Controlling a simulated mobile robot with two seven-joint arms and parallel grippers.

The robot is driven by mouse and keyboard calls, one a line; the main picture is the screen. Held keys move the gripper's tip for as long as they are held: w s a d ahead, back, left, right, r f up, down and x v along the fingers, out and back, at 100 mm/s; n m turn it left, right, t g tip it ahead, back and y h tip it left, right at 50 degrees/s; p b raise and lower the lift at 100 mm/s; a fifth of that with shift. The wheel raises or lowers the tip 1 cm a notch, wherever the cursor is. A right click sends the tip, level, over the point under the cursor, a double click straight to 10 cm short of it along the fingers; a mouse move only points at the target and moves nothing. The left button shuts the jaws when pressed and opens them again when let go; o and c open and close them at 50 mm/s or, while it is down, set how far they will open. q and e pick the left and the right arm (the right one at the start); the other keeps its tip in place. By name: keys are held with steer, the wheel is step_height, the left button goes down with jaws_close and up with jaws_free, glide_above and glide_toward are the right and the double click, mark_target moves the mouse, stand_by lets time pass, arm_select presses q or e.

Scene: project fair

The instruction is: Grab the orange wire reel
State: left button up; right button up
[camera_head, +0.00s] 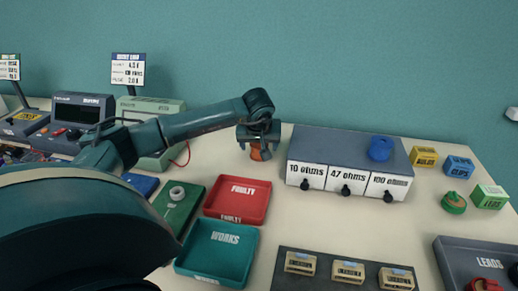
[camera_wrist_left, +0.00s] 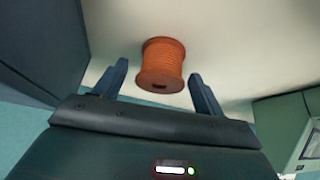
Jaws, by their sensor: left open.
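The orange wire reel (camera_head: 261,153) stands on the table in the head view, left of the grey resistor drawer unit. My left gripper (camera_head: 259,136) is above it and hides its upper part. In the left wrist view the orange wire reel (camera_wrist_left: 162,65) shows whole, just beyond and between the two fingertips of my left gripper (camera_wrist_left: 157,82). The fingers are apart, with a gap visible on each side of the reel. My right gripper is in neither view.
The grey drawer unit (camera_head: 339,149) stands right of the reel, with a blue reel (camera_head: 381,148) on top. A red FAULTY tray (camera_head: 238,217) and a teal WORKS tray (camera_head: 217,281) lie in front. A pale green instrument (camera_head: 165,107) stands to the left.

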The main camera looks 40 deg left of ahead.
arm_select(q)
steer(key=shift+c, duration=0.4)
steer(key=c, duration=1)
steer(key=shift+r, duration=0.1)
